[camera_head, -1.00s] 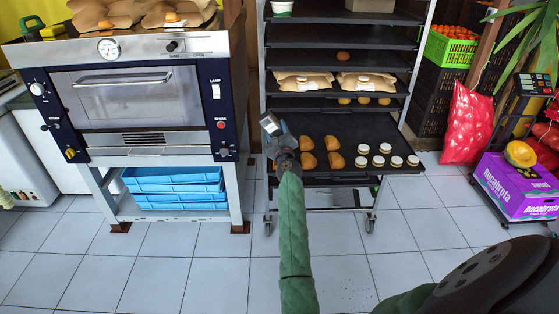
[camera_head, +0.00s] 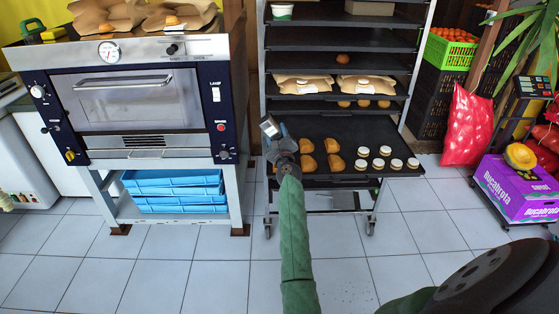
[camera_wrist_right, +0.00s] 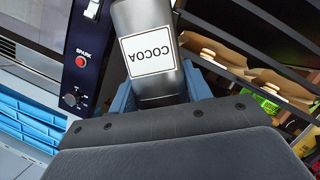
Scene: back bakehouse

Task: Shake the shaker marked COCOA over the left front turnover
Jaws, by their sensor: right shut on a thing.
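My right gripper (camera_head: 276,137) is shut on the shaker (camera_head: 269,126), a grey container that is tilted above the left edge of the pulled-out dark tray (camera_head: 346,126). In the right wrist view the shaker (camera_wrist_right: 151,58) shows a white label reading COCOA, between the blue fingers. Several golden-brown turnovers sit on the tray's left part. The left front turnover (camera_head: 308,163) lies just right of my right wrist, and the shaker is up and left of it. My wrist may hide part of the tray's left edge. My left gripper is not in view.
Several round white-topped pastries (camera_head: 379,162) stand on the tray's right part. Rack shelves (camera_head: 340,64) rise behind and above the tray. The oven (camera_head: 138,100) stands to the left on a stand with blue trays (camera_head: 172,190). The tiled floor in front is clear.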

